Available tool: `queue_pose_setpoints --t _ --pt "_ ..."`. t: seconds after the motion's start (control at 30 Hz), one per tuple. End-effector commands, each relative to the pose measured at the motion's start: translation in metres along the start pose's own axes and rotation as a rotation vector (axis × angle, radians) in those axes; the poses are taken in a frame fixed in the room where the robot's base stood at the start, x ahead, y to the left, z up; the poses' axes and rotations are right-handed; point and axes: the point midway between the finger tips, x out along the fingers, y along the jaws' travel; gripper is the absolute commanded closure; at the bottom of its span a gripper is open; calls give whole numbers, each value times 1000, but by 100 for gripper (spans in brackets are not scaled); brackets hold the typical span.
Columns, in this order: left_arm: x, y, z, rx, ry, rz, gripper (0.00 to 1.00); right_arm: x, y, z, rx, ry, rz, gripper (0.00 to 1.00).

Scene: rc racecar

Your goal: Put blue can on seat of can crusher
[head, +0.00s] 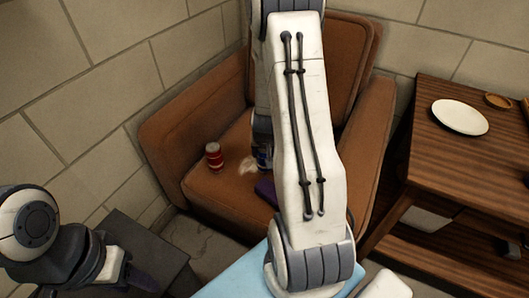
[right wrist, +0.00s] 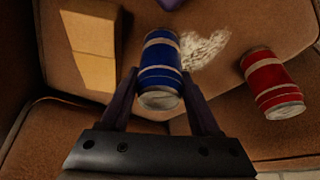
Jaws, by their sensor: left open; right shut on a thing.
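The blue can (right wrist: 161,68) with pale bands is between the fingers of my right gripper (right wrist: 162,98), which is shut on it. In the head view a bit of the blue can (head: 263,161) shows low over the armchair seat, mostly behind my right arm. I cannot tell whether it touches the seat. My left gripper (head: 130,278) is open and empty at the lower left. I cannot make out a can crusher in either view.
A red can (head: 214,156) stands on the brown armchair (head: 222,187), left of the blue can. A pale patch and a purple thing (head: 266,190) are on the seat. A wooden table (head: 440,150) with a white plate (head: 460,117) stands at right. A dark surface (head: 150,245) is at lower left.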

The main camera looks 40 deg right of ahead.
Motion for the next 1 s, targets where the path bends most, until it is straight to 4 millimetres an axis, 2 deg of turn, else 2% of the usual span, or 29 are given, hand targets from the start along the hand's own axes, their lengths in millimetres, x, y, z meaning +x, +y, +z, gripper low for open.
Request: queue_pose_setpoints --t 0.07,0.1,0.13,0.17,0.43,0.57,0.67,1.0 --pt "4 0 0 0 0 0 50 4 0 2 0 -1 0 88" --pt "2 0 0 0 0 0 50 3 0 1 0 0 0 26" --pt "2 0 0 0 0 0 50 2 0 1 0 0 0 14" --pt "2 0 0 0 0 0 50 2 0 1 0 0 0 7" --pt "2 0 0 0 0 0 50 2 0 1 0 0 0 7" --pt "-4 0 0 0 0 0 50 -4 0 -2 -1 1 0 7" --pt "-14 1 -1 0 0 0 50 -20 0 -3 -1 1 0 7" --pt "-59 4 -3 0 0 0 50 -96 0 -4 -2 0 -1 7"
